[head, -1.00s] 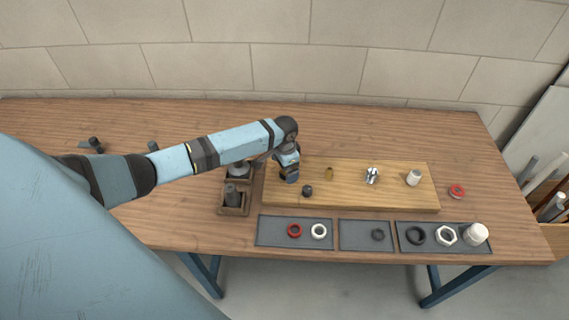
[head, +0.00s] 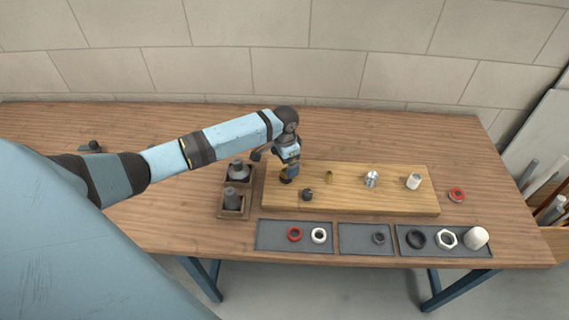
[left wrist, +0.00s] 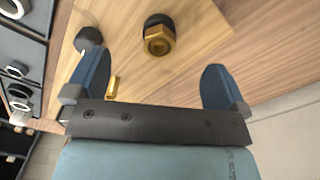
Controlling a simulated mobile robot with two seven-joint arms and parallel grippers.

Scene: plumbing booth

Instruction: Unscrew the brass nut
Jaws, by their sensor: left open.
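The brass nut (left wrist: 159,42) sits on a dark round fitting on the wooden board. In the left wrist view it lies ahead of my open left gripper (left wrist: 155,65), between the lines of the two fingers and apart from them. In the head view my left gripper (head: 288,174) points down over the left end of the board and mostly hides the nut. A small brass piece (left wrist: 113,88) shows beside the left finger; it also stands on the board in the head view (head: 329,177). My right gripper is not in view.
The wooden board (head: 350,200) also bears a dark fitting (head: 307,194), a silver fitting (head: 371,179) and a white cylinder (head: 413,181). Grey trays (head: 350,246) with rings and nuts lie in front. A wooden box (head: 233,212) stands left. The table behind the board is clear.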

